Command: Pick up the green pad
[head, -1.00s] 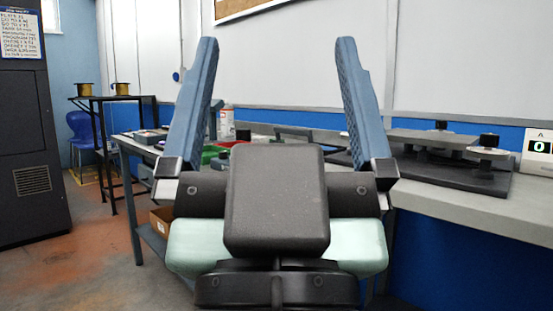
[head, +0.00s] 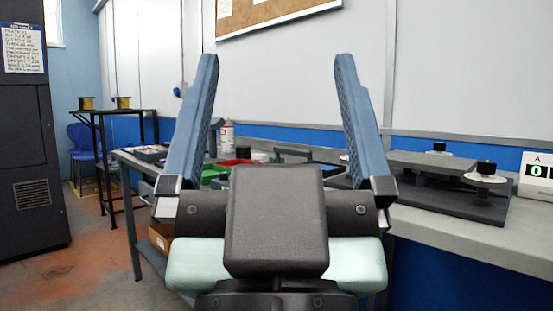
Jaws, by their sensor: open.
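My gripper (head: 276,62) is open in the middle of the head view. Its two blue fingers stand wide apart, with nothing between them. Beyond the left finger, a small green item (head: 210,173) lies on the bench, partly hidden by that finger. I cannot tell whether it is the green pad or a tray. The gripper's body hides part of the bench behind it.
The grey bench (head: 432,230) runs along the wall. On it are a red tray (head: 234,162), a spray can (head: 227,137), a dark plate fixture (head: 455,200) and a digital display (head: 539,175). A dark cabinet (head: 28,130) stands at left; some floor (head: 95,260) is clear.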

